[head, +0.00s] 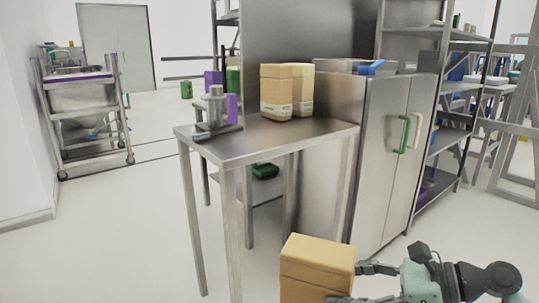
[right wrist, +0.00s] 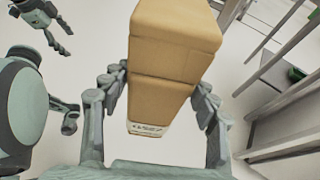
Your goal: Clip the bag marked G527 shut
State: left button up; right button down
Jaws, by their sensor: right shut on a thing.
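A tan block-shaped bag (head: 316,268) is held at the bottom of the head view, off the table. My right gripper (head: 358,284) is shut on it, with fingers on both sides. In the right wrist view the same bag (right wrist: 172,60) shows a white label (right wrist: 148,128) whose last digits read 527; the first character is unclear. A crease crosses the bag. Part of what looks like my left gripper (right wrist: 45,22) shows at the top left of the right wrist view; its jaw state is unclear. I cannot make out a clip for certain.
Two similar tan bags (head: 275,92) stand on the steel table (head: 250,143), beside a small metal device (head: 215,110). A blue item (head: 370,67) lies in a tray on the steel cabinet (head: 385,150). A wheeled cart (head: 85,95) stands far left. The left floor is clear.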

pick_arm(q)
jog(key=s+d+p+x, duration=0.1)
jog(key=p+x, duration=0.2)
jog(key=x, duration=0.4)
jog(key=shift+d+f+g, duration=0.2)
jog(key=shift+f+g, duration=0.05)
jog(key=shift+g, duration=0.05)
pick_arm(e)
jog(key=d+r+m+t+h, duration=0.1)
jog(key=d+r+m+t, duration=0.1)
jog(key=d+r, duration=0.2)
jog(key=shift+s+d+r+m+t+h, duration=0.2)
jog(key=shift+m+t+h, duration=0.1)
